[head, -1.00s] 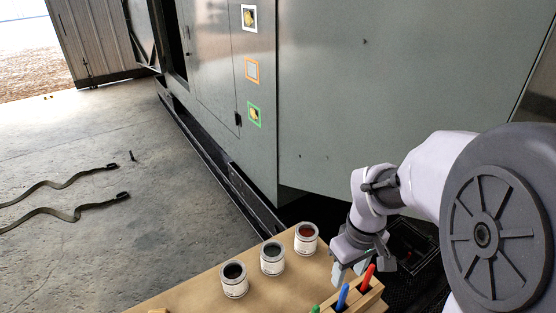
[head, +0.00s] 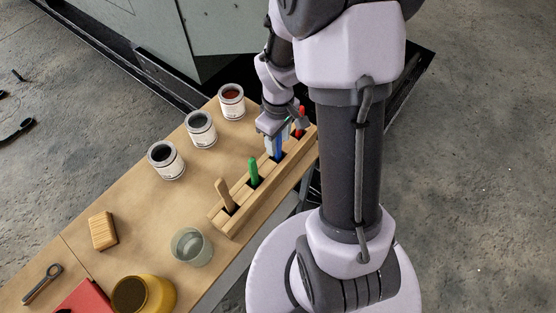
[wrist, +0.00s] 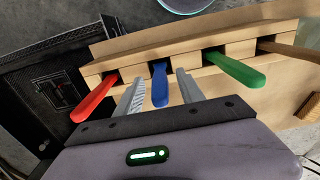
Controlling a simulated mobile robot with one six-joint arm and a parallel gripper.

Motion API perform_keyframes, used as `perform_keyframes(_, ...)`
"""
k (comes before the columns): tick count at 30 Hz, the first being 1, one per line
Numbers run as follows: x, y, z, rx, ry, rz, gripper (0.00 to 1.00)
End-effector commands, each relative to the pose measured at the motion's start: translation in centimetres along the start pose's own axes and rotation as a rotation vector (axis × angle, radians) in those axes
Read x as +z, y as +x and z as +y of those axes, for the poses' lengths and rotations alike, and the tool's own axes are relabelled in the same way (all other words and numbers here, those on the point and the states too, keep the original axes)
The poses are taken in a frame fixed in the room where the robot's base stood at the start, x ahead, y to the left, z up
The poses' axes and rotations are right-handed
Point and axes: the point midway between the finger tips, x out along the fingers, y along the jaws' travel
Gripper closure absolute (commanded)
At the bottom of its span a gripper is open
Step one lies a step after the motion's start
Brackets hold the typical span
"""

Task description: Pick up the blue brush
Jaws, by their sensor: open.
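The blue brush (wrist: 160,86) stands handle up in a slot of the wooden holder (wrist: 135,66). In the wrist view my gripper (wrist: 158,88) is open, with one finger on each side of the blue handle; I cannot tell whether either finger touches it. In the head view my gripper (head: 277,140) is over the holder, and the blue brush (head: 278,150) shows partly, the rest hidden by the fingers. The brush's lower end is hidden in the slot.
A red-handled brush (wrist: 94,97) and a green-handled brush (wrist: 235,70) stand on either side of the blue one. A wooden-handled brush (head: 226,195), several paint cans (head: 201,129), a glass jar (head: 191,247) and a wood block (head: 102,231) are on the table.

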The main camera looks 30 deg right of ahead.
Motion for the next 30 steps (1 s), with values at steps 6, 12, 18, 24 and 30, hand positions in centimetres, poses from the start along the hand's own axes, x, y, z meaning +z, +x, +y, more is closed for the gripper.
perform_keyframes(6, 0.0, 1.4, 0.0, 0.000, 0.000, 0.000, 0.55)
perform_keyframes(12, 0.0, 1.4, 0.0, 0.000, 0.000, 0.000, 0.84)
perform_keyframes(18, 0.0, 1.4, 0.0, 0.000, 0.000, 0.000, 1.00)
perform_keyframes(24, 0.0, 1.2, 0.0, 0.000, 0.000, 0.000, 1.00)
perform_keyframes(30, -0.1, -3.7, 0.0, 0.002, 0.001, 0.003, 1.00)
